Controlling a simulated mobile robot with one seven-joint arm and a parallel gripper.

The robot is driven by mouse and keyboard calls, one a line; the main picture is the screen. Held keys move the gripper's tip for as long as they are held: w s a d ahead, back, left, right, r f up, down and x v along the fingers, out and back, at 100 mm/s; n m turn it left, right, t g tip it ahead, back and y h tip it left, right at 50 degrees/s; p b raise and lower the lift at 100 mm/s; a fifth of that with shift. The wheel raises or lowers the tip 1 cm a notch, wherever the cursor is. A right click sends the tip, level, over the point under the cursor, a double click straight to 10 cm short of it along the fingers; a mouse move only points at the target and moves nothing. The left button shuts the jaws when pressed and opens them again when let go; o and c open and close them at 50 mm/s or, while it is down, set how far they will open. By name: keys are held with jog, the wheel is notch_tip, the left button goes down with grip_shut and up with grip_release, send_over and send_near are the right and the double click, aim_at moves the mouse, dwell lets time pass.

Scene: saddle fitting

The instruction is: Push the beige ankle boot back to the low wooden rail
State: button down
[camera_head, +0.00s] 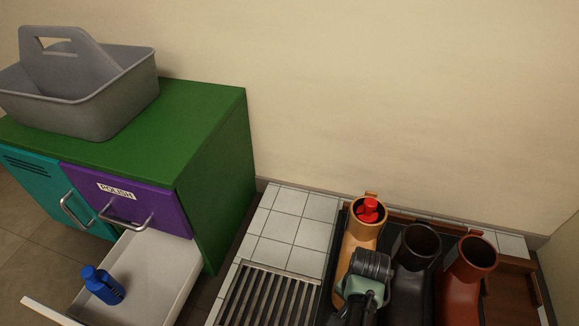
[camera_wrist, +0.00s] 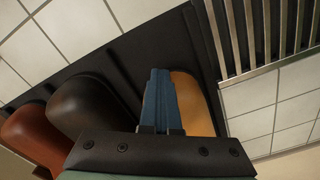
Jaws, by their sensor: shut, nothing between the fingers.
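The beige ankle boot (camera_head: 365,236) stands upright at the left of a row of boots on a dark tray, with a red object (camera_head: 369,210) in its top. The low wooden rail (camera_head: 517,263) runs behind the row, largely hidden by the boots. In the wrist view, my gripper's blue fingers (camera_wrist: 158,74) are together and empty. They lie over or beside the beige boot's rounded toe (camera_wrist: 190,100); contact cannot be told. In the head view my wrist covers the boot's lower front and hides the fingertips.
A black boot (camera_head: 414,250) and a red-brown boot (camera_head: 470,272) stand to the right. A metal grate (camera_head: 268,298) lies left. The green cabinet (camera_head: 222,170) carries a grey caddy (camera_head: 85,85); its open drawer (camera_head: 150,268) holds a blue bottle (camera_head: 103,285).

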jog(key=shift+w+d+b, duration=0.25)
jog(key=shift+w+b, duration=0.25)
jog(key=shift+w, duration=0.4)
jog(key=shift+w+d+b, duration=0.3)
jog(key=shift+w+b, duration=0.2)
jog(key=shift+w, duration=0.4)
jog(key=shift+w+d+b, duration=0.25)
jog(key=shift+w+b, duration=0.25)
jog(key=shift+w, duration=0.4)
jog(key=s+r+p, duration=0.1)
jog(key=p, duration=0.1)
jog(key=shift+s+a+p, duration=0.15)
jog(key=shift+a+p, duration=0.05)
jog(key=shift+p, duration=0.15)
jog(key=s+p, duration=0.1)
jog(key=p, duration=0.2)
jog(key=s+r+p, duration=0.1)
jog(key=shift+s+a+p, duration=0.3)
jog(key=shift+s+a, duration=0.05)
jog(key=shift+a, duration=0.05)
jog(key=shift+r, duration=0.15)
notch_tip(320, 180, up, 10)
jog(key=s+p, duration=0.2)
jog(key=p, duration=1)
jog(key=shift+a, duration=0.3)
jog(key=shift+f, duration=0.2)
